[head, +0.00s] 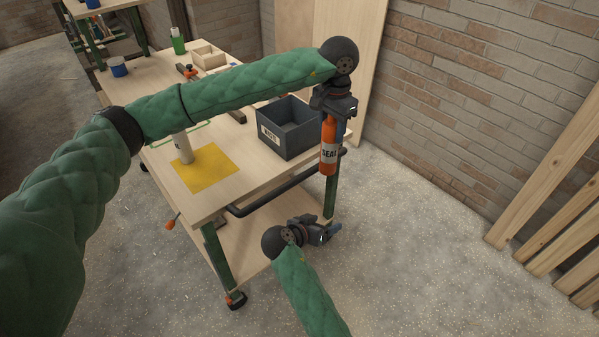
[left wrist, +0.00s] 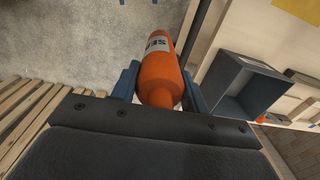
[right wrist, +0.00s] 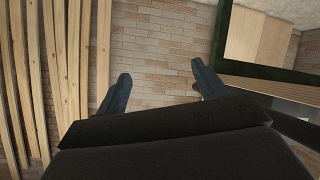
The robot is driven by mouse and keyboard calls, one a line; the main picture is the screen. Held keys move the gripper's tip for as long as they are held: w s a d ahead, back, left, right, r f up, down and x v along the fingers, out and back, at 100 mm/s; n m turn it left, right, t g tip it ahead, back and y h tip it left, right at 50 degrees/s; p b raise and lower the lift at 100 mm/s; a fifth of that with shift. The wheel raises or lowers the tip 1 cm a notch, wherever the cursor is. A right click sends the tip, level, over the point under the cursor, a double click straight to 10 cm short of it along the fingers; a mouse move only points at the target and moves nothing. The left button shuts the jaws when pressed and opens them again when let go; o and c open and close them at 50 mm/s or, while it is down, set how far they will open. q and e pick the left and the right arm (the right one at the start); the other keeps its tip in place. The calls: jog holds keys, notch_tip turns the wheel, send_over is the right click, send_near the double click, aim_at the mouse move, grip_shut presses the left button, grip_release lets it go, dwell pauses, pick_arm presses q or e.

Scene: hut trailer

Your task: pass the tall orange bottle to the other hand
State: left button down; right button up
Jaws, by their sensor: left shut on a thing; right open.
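The tall orange bottle (head: 328,158) has a white label with dark lettering and hangs upright beside the workbench's right edge, off the table. My left gripper (head: 337,118) is shut on its upper part. In the left wrist view the bottle (left wrist: 160,72) sits between the two blue fingers (left wrist: 158,85). My right gripper (head: 332,231) is lower, below and apart from the bottle. In the right wrist view its blue fingers (right wrist: 160,72) are spread with nothing between them, and the bottle does not show there.
The workbench (head: 222,203) carries a dark grey labelled bin (head: 284,145), a yellow mat (head: 212,172), a pale cylinder (head: 184,150) and a wooden tray (head: 207,57). A brick wall (head: 480,90) and leaning planks (head: 550,180) stand at the right. The floor right of the bench is clear.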

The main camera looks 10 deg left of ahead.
aim_at(331, 152)
jog(key=w+a+r+m+t+h, duration=0.15)
jog(key=a+r, duration=0.25)
jog(key=r, duration=0.5)
jog(key=w+a+r+m+t+h, duration=0.1)
jog(key=a+r+m+t+h, duration=0.15)
jog(key=r, duration=0.65)
jog(key=x, duration=1.1)
jog(key=shift+w+a, duration=0.15)
jog(key=shift+w, duration=0.25)
jog(key=c, duration=1)
pick_arm(q)
jog(key=c, duration=1.2)
grip_release()
pick_arm(e)
jog(key=shift+r+m, duration=0.1)
jog(key=shift+m, duration=0.2)
jog(key=shift+c, duration=1.4)
pick_arm(q)
jog(key=o, duration=0.5)
jog(key=shift+o, duration=0.2)
